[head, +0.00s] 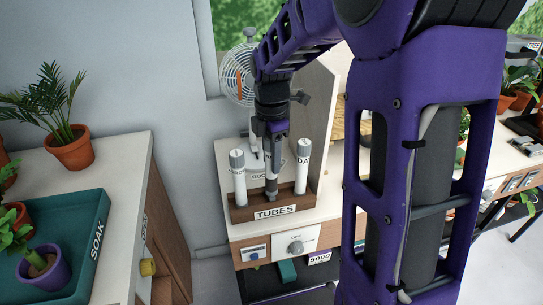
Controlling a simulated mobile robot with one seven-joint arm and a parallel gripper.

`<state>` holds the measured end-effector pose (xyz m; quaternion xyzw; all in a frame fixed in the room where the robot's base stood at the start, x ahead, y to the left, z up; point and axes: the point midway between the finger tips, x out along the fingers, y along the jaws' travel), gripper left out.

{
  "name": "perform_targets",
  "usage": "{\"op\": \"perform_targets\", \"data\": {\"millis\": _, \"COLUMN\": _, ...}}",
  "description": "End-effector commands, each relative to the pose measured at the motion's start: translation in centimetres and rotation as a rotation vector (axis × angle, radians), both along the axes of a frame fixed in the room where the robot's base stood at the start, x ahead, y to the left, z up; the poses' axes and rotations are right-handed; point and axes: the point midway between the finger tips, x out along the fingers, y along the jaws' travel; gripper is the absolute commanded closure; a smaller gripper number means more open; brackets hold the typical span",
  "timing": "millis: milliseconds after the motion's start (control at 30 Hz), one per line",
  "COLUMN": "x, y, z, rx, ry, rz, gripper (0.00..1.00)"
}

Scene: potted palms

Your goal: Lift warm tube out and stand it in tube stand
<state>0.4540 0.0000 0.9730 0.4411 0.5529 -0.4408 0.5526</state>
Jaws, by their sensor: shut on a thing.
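The wooden tube stand (242,214), labelled TUBES, sits on the white-topped counter. A white tube with a grey cap (238,178) stands upright at its left end. Another white tube with a grey cap (303,168) stands upright at its right end. My gripper (271,181) points straight down between these two, over the middle of the stand. It is shut on a tube that is mostly hidden by the fingers. I cannot tell whether that tube's lower end is seated in the stand.
A pale appliance (262,165) with partly hidden lettering is behind the stand. A fan (238,75) and an upright board (318,110) are close to my arm. A green SOAK tray (75,215) with potted plants lies on the left cabinet. A gap separates the cabinets.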

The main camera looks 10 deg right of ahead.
Motion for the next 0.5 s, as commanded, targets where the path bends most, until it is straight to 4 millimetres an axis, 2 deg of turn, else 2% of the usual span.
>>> {"op": "perform_targets", "data": {"millis": 500, "x": 0.0, "y": 0.0, "z": -1.4, "rx": 0.000, "ry": 0.001, "rz": 0.000, "gripper": 1.00}}
